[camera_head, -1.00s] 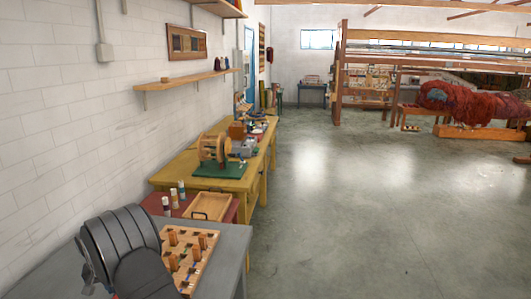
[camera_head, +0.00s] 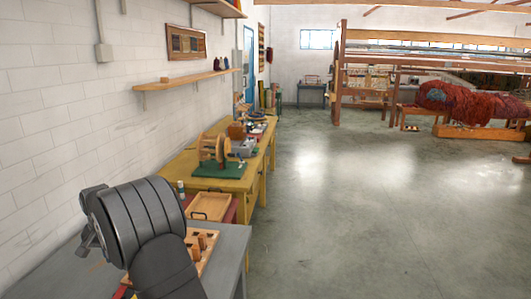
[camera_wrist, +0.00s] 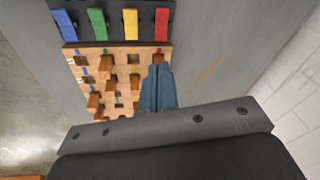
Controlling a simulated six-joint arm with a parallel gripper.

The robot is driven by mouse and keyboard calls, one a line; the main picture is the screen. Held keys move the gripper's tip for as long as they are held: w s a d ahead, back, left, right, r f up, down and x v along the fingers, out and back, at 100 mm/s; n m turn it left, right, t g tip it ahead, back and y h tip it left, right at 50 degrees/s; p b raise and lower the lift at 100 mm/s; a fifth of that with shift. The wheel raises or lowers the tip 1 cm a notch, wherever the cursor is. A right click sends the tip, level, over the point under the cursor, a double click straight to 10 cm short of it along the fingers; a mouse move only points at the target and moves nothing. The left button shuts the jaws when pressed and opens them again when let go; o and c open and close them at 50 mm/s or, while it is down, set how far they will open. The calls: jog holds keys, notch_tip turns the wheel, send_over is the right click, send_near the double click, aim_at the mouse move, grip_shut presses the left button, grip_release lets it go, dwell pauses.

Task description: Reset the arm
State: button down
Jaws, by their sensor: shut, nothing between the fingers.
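My gripper (camera_wrist: 158,85) shows in the wrist view as two blue-grey fingers closed together with nothing between them. It is above the grey table (camera_wrist: 205,55), beside the right edge of a wooden board (camera_wrist: 150,50) with upright wooden pegs and coloured marks. In the head view my dark arm rises over the grey table (camera_head: 236,255) and hides most of the board (camera_head: 211,247). The fingertips cannot be made out there.
A dark panel with blue (camera_wrist: 64,22), green (camera_wrist: 97,23), yellow (camera_wrist: 130,24) and red (camera_wrist: 161,24) pieces lies beyond the board. A wooden tray (camera_head: 210,207) and a yellow table (camera_head: 238,180) stand farther off. The white wall (camera_head: 60,130) is close on the left; floor at right is open.

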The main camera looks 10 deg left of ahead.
jog(key=d+r+m+y, duration=0.1)
jog(key=d+r+m, duration=0.1)
jog(key=d+r, duration=0.2)
notch_tip(320, 180, up, 3)
jog(key=shift+r, duration=0.1)
jog(key=c, duration=2.1)
grip_release()
jog(key=shift+s, duration=0.1)
jog(key=o, duration=0.4)
jog(key=shift+s, duration=0.25)
jog(key=o, duration=1.7)
jog(key=s+d+r+g, duration=0.1)
jog(key=s+r, duration=0.2)
jog(key=s, duration=0.5)
jog(key=s+d+r+m+g+y, duration=0.1)
jog(key=s+d+r+g, duration=0.1)
jog(key=s, duration=0.5)
jog(key=shift+s+r, duration=0.4)
jog(key=shift+r, duration=0.25)
jog(key=s+x, duration=0.1)
jog(key=x, duration=0.8)
jog(key=shift+s+f, duration=0.15)
jog(key=shift+f, duration=0.15)
jog(key=v, duration=1)
jog(key=shift+w, duration=0.2)
